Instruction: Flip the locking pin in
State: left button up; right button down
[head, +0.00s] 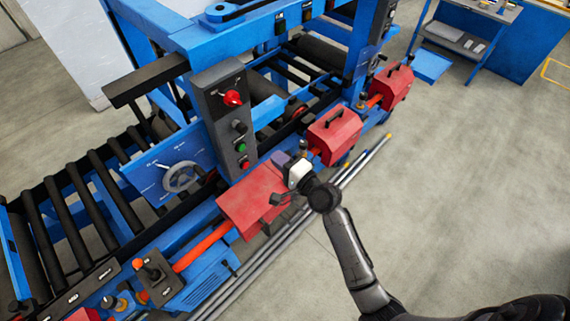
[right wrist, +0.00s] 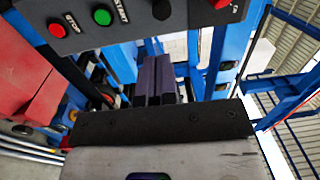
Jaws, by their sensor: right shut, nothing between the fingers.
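My right gripper (head: 283,160) is shut and empty, with its wrist above the red cover (head: 252,200) beside the blue machine. In the right wrist view its two dark fingers (right wrist: 155,80) lie together, with nothing between them. I cannot make out the locking pin for certain in either view; the gripper and wrist hide part of the machine behind them. My left gripper is not in view.
The grey control panel (head: 222,100) with knobs and buttons stands close to my gripper; it also spans the top of the right wrist view (right wrist: 130,22). Another red cover (head: 335,135) is to the right. A handwheel (head: 182,178) is left. Open floor (head: 450,190) lies right.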

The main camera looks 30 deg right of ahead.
jog(key=shift+v, duration=1.05)
